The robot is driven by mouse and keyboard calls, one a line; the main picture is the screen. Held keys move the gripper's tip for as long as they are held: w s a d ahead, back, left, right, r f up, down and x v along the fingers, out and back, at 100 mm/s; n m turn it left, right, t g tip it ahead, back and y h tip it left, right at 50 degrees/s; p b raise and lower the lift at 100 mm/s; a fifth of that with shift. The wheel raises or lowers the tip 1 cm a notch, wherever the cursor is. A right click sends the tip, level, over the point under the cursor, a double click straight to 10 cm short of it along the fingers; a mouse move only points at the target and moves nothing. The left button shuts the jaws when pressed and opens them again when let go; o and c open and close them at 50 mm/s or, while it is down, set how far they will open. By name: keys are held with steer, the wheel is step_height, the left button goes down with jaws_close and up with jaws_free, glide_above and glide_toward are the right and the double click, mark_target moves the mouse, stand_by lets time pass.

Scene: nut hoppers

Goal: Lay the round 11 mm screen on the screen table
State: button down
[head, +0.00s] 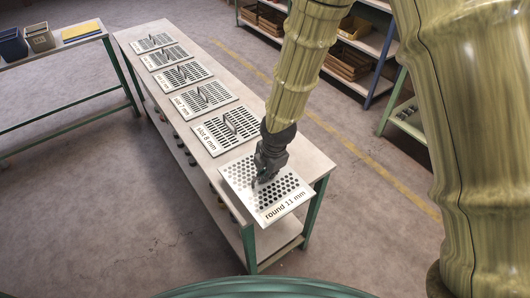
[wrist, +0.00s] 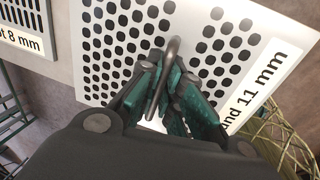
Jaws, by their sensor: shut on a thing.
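The round 11 mm screen (head: 246,187) is a light plate with round holes and a printed label, at the near end of the long table (head: 316,158) in the head view. In the wrist view the screen (wrist: 118,85) fills the upper middle, with its dark bar handle (wrist: 171,62) standing up between my fingers. My gripper (head: 258,183) is shut on that handle; the fingers (wrist: 168,98) show on both sides of it. The plate reaches past the table's near and left edges. I cannot tell whether it touches the table top.
Several slotted screens lie in a row along the table, the slot 8 mm screen (head: 226,131) being nearest. A side table (head: 88,37) with bins (head: 39,38) stands at the upper left. Shelves (head: 366,44) with boxes stand at the upper right. Floor is free left of the table.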

steer(key=w, duration=0.3)
steer(key=w+p, duration=0.1)
steer(key=w, duration=0.2)
steer(key=w+p, duration=0.1)
steer(key=w, duration=0.2)
steer(key=shift+w+f, duration=0.15)
steer(key=shift+f, duration=0.25)
steer(key=shift+f+p, duration=0.95)
steer(key=shift+f, duration=0.8)
steer(key=shift+f, duration=0.15)
steer(key=c, duration=1.6)
jaws_free()
step_height(320, 180, up, 12)
steer(key=s+d+b, duration=0.1)
steer(key=s+b, duration=0.1)
steer(key=b, duration=0.1)
steer(key=shift+d, duration=0.25)
